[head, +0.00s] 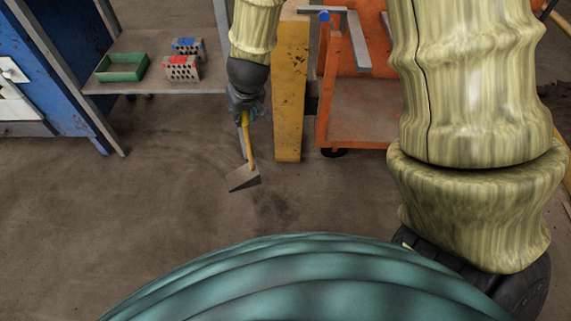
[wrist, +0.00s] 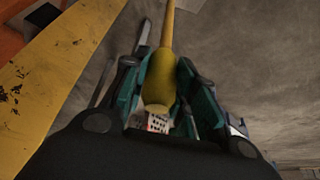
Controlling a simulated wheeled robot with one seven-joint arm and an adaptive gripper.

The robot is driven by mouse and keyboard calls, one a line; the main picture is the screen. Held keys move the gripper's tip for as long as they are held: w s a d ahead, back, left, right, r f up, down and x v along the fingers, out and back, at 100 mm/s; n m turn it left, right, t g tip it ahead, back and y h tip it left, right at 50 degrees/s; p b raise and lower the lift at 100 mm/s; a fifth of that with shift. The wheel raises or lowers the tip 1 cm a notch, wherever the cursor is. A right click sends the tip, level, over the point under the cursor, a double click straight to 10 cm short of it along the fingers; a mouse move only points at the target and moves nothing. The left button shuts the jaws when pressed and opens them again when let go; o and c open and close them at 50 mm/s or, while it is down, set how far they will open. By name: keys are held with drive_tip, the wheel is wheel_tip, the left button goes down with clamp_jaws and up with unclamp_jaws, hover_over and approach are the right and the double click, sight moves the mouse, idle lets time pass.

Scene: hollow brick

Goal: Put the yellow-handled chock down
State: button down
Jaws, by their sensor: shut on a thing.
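The yellow-handled chock is a grey wedge (head: 243,179) on a long yellow handle (head: 249,140). My gripper (head: 246,112) is shut on the upper part of the handle, with the wedge hanging below it. In the wrist view the yellow handle (wrist: 166,60) runs between my gripper's teal fingers (wrist: 163,85).
A yellow post (head: 290,100) stands just right of my gripper, with an orange cart (head: 362,125) beyond it. A grey shelf (head: 150,75) at the left holds a green tray (head: 122,67) and hollow bricks (head: 181,68). The floor (head: 130,210) in front is clear.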

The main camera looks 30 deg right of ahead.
drive_tip(key=s+d+f+m+h+b, duration=0.15)
drive_tip(key=s+d+f+b, duration=0.25)
drive_tip(key=d+f, duration=0.65)
drive_tip(key=s+d+f+m+b, duration=0.3)
drive_tip(key=s+d+f+b, duration=0.1)
drive_tip(key=d+f, duration=0.6)
drive_tip(key=w+d+f+b, duration=0.1)
drive_tip(key=w+b, duration=0.2)
drive_tip(key=w, duration=0.4)
drive_tip(key=w+d+f+b, duration=0.1)
drive_tip(key=w+f+b, duration=0.1)
drive_tip(key=w, duration=0.6)
drive_tip(key=shift+w+d+f+b, duration=0.15)
drive_tip(key=shift+d+f+b, duration=0.15)
drive_tip(key=shift+b, duration=0.55)
drive_tip(key=c, duration=1.6)
unclamp_jaws()
drive_tip(key=shift+f+g, duration=0.15)
drive_tip(key=shift+g, duration=0.15)
drive_tip(key=o, duration=0.5)
drive_tip(key=shift+c, duration=0.2)
